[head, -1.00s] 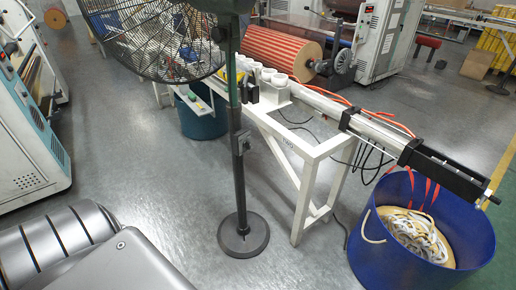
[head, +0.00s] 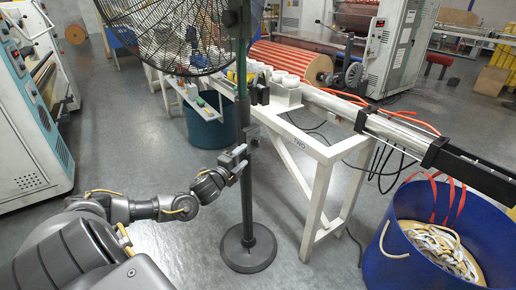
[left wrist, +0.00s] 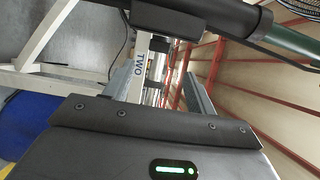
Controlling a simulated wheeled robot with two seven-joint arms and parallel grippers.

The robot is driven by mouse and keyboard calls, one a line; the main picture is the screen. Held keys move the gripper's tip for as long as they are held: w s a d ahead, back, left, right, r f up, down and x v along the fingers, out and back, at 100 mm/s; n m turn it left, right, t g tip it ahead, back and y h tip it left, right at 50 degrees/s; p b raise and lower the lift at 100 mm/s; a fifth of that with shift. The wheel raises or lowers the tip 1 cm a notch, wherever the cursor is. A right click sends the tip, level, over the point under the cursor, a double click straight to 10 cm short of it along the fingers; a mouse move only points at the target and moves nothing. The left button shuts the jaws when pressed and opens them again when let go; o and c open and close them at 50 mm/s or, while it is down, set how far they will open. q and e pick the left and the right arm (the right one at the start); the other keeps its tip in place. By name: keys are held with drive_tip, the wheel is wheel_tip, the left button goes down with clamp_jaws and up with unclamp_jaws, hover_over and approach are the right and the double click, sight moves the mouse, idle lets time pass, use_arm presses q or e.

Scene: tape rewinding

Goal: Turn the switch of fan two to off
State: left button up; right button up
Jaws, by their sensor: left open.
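The fan (head: 190,30) is black, on an upright pole with a round base (head: 248,247) on the floor. A small dark switch box (head: 251,137) sits on the pole at mid height. In the left wrist view a dark box on the pole (left wrist: 170,17) shows at the top; its switch position cannot be made out. My left gripper (head: 241,160) is open just left of the pole, a little below the box. In the left wrist view its fingers (left wrist: 160,76) are spread and empty, with the dark box ahead of their tips. My right gripper is not in view.
A white machine frame (head: 318,190) marked "TWO" stands right behind the pole. A blue bin (head: 375,272) with coiled tape is at the lower right. A machine (head: 30,120) stands at the left. The grey floor between is clear.

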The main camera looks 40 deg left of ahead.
sight(257, 144)
use_arm(q)
drive_tip(key=w, duration=0.3)
drive_tip(key=w+a, duration=0.1)
drive_tip(key=w, duration=0.5)
drive_tip(key=shift+w+a, duration=0.25)
drive_tip(key=shift+w, duration=0.6)
drive_tip(key=shift+a, duration=0.1)
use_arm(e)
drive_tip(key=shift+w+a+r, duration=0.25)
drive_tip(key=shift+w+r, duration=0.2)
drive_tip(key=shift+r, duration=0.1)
use_arm(q)
drive_tip(key=shift+c, duration=0.5)
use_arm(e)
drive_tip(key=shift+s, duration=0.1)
